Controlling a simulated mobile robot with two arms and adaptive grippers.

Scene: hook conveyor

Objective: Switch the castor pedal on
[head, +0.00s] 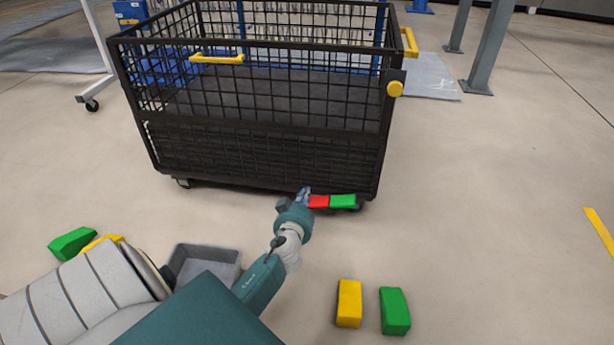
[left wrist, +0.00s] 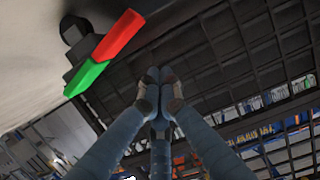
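The castor pedal has a red half (head: 318,201) and a green half (head: 343,201), side by side at the cart's lower front right corner, above the castor. In the left wrist view the red half (left wrist: 119,36) and green half (left wrist: 86,76) show at the upper left. My left gripper (head: 304,192) is just left of the red half in the head view. In the left wrist view its fingertips (left wrist: 160,80) are together with nothing between them. A gap shows there between the fingers and the pedal. My right gripper is in neither view.
The black mesh cart (head: 260,160) with yellow handles stands ahead. A grey bin (head: 205,250), a yellow block (head: 349,303) and a green block (head: 394,311) are on the near floor. More blocks lie at the left. Floor right of the cart is clear.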

